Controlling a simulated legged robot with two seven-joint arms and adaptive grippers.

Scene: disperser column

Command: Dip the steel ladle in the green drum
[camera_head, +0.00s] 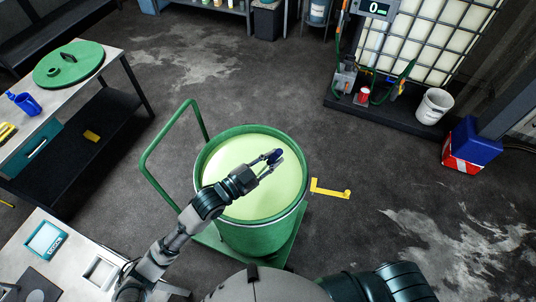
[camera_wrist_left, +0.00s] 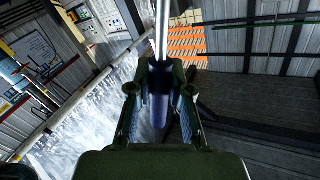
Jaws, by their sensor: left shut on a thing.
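The green drum (camera_head: 250,238) stands open at the centre of the head view, filled with pale green liquid (camera_head: 228,150). My left gripper (camera_head: 275,160) is over the liquid, right of the drum's middle. It is shut on the dark blue handle of the steel ladle (camera_head: 274,155). In the left wrist view, the blue handle (camera_wrist_left: 158,108) sits between the fingers of the left gripper (camera_wrist_left: 160,92), and a bright steel shaft (camera_wrist_left: 162,28) runs on from it. The ladle's bowl is hidden in both views, so I cannot tell whether it touches the liquid. My right gripper is out of view.
The drum stands on a green trolley (camera_head: 205,236) with a tall push handle (camera_head: 160,140) at its left. A yellow floor mark (camera_head: 328,190) lies right of it. A bench with a green lid (camera_head: 68,64) is at left. A white bucket (camera_head: 433,106) stands at right.

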